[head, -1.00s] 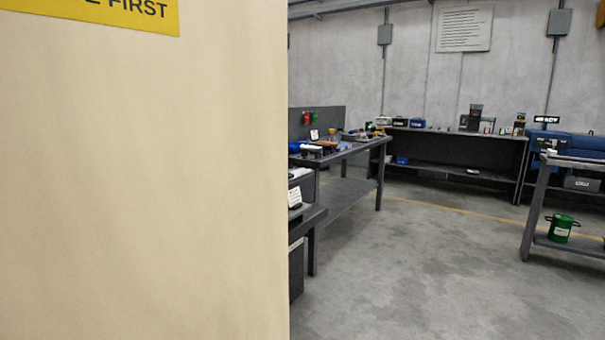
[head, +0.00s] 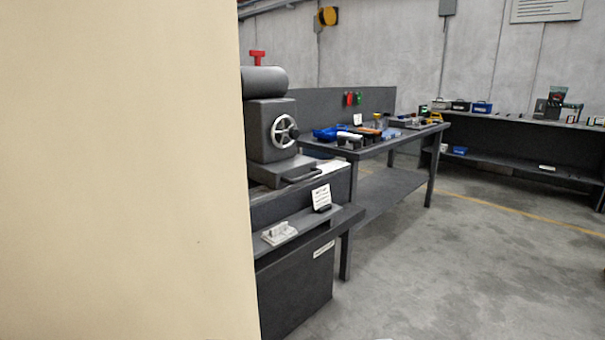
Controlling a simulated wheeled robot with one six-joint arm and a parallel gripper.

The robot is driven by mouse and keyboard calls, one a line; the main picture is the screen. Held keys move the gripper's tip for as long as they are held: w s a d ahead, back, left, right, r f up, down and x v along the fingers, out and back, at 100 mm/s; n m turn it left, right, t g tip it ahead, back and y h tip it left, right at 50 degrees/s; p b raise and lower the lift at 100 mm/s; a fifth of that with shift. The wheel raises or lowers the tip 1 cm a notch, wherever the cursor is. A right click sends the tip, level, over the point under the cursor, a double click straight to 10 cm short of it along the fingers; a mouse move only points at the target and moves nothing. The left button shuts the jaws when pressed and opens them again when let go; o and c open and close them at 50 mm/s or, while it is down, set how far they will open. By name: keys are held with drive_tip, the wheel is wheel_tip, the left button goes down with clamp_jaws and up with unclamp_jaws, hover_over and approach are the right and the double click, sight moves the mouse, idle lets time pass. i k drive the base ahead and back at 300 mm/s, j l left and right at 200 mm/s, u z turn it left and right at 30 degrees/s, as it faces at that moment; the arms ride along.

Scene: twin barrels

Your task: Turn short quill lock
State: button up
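No quill lock can be made out in the head view. A dark grey machine (head: 270,140) with a silver handwheel (head: 284,131) stands on a bench, partly hidden behind a cream panel. A red T-shaped handle (head: 257,57) sticks up above its dark cylinder (head: 265,80). Whether any of these is the quill lock, I cannot tell. My gripper is not in view.
The cream panel (head: 120,170) fills the left side, very close. A workbench (head: 385,148) with tools and blue trays stands beyond the machine. A long bench (head: 505,140) lines the back wall. The concrete floor (head: 455,265) at right is clear.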

sight(257, 55)
drive_tip(key=i+l, duration=0.25)
drive_tip(key=l, duration=0.2)
drive_tip(key=i+l, duration=0.25)
drive_tip(key=l, duration=0.2)
drive_tip(key=i+l, duration=0.2)
drive_tip(key=l, duration=0.25)
drive_tip(key=i+l+z, duration=0.1)
drive_tip(key=i+l, duration=0.15)
drive_tip(key=l, duration=0.2)
